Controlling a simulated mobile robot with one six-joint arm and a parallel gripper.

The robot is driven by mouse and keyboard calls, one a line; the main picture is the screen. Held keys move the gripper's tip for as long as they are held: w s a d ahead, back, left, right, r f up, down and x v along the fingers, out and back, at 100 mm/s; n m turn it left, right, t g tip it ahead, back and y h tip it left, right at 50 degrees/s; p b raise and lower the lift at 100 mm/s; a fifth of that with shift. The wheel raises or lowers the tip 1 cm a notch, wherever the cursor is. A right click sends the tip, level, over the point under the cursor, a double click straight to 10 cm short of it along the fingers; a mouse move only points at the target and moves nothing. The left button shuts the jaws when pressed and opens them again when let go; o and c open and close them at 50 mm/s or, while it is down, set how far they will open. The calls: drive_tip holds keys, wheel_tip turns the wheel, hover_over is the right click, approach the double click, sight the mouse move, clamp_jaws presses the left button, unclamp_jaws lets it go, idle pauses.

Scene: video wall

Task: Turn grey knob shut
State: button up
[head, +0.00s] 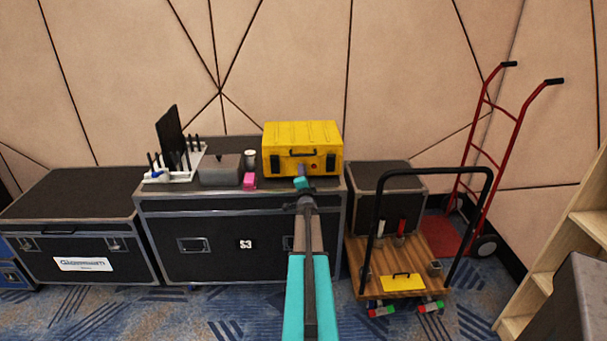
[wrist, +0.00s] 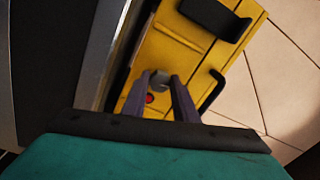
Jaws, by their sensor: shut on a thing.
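The yellow case (head: 302,143) stands on the right part of the large black flight case, with its latched front towards me. In the wrist view the yellow case (wrist: 190,45) fills the middle, tilted. A small grey knob (wrist: 160,79) is on its front, between the fingertips of my gripper (wrist: 160,80). My gripper is shut on the knob. A red round spot (wrist: 149,98) shows just below the knob. In the head view my gripper (head: 301,172) reaches the lower front of the case and hides the knob.
The black flight case (head: 215,240) carries a grey box (head: 221,170), a pink block (head: 250,181), a white can (head: 250,159) and a white rack (head: 185,165) left of the yellow case. A cart (head: 420,255) and a red hand truck (head: 497,150) stand at right.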

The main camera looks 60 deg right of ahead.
drive_tip(key=shift+w+a+f+m, duration=0.1)
drive_tip(key=shift+a+f+m, duration=0.05)
drive_tip(key=shift+m, duration=0.85)
drive_tip(key=o, duration=0.9)
drive_tip(key=shift+o, duration=0.8)
drive_tip(key=b+v, duration=0.2)
drive_tip(key=v, duration=1.1)
drive_tip(key=shift+s+a, duration=0.2)
drive_tip(key=shift+a, duration=0.1)
